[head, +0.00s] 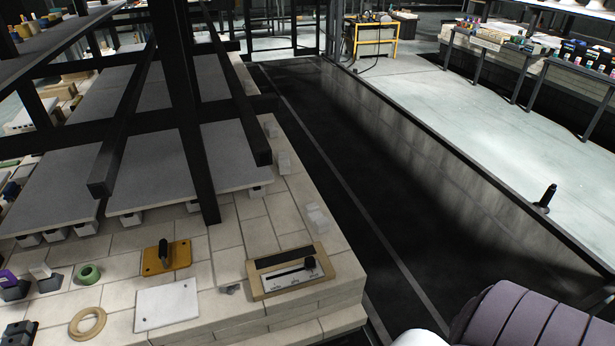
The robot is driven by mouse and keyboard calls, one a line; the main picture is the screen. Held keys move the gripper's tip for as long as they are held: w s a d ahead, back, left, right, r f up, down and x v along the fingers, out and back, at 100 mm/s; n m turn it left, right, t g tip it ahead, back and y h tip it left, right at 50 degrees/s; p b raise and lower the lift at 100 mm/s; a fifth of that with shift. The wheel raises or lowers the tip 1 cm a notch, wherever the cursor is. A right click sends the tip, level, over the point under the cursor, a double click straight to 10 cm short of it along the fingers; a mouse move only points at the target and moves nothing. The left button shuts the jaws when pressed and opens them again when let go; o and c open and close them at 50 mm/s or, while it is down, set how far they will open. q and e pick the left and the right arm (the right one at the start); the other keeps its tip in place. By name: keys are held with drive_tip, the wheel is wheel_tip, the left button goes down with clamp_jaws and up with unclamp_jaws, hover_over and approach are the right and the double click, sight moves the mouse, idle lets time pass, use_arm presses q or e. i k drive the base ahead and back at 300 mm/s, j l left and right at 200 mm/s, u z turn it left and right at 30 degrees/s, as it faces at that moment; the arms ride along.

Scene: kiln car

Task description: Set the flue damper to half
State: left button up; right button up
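A wooden-framed panel (262,289) lies on the front right corner of the pale brick deck, and it looks like the flue damper control. Its face has a dark slot and a light scale strip, with markings too small to read. A black slider knob (310,262) stands near the right end of the slot. A yellow plate (180,252) with an upright black handle (164,250) sits to the left on the same deck; I cannot tell its use. Neither of my grippers shows; only a padded part of my body or arm is at the bottom right.
A white plate (166,304), a tape ring (87,324) and a green ring (88,274) lie left of the panel. Black posts (190,120) and grey shelves (190,158) rise behind. A dark sunken lane (345,170) runs along the deck's right side.

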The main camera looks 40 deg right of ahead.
sight(309, 261)
drive_tip(key=z, duration=1.1)
